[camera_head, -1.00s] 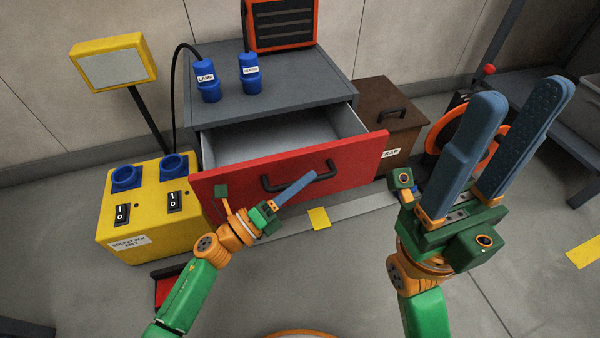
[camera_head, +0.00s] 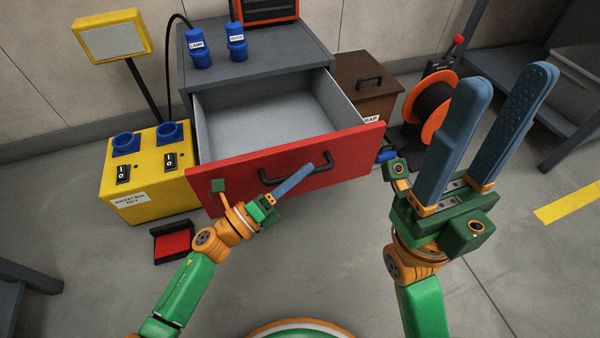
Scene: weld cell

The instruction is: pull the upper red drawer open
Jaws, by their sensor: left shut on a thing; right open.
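The upper red drawer (camera_head: 345,152) stands well out of the grey cabinet (camera_head: 262,66), and its pale inside looks empty. Its black bar handle (camera_head: 268,178) is on the red front. My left gripper (camera_head: 303,176) is at the handle, with a blue finger across its right part, and is shut on the handle; the exact grip is partly hidden. My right gripper (camera_head: 485,130) is open and empty, raised to the right of the drawer, its two blue fingers apart.
On the cabinet stand two blue plugs (camera_head: 199,55) and an orange-framed unit (camera_head: 268,10). A yellow socket box (camera_head: 150,190) with a lamp (camera_head: 108,38) is left. A brown scrap box (camera_head: 368,85) and orange reel (camera_head: 432,105) are right. A red-and-black item (camera_head: 173,242) lies on the floor.

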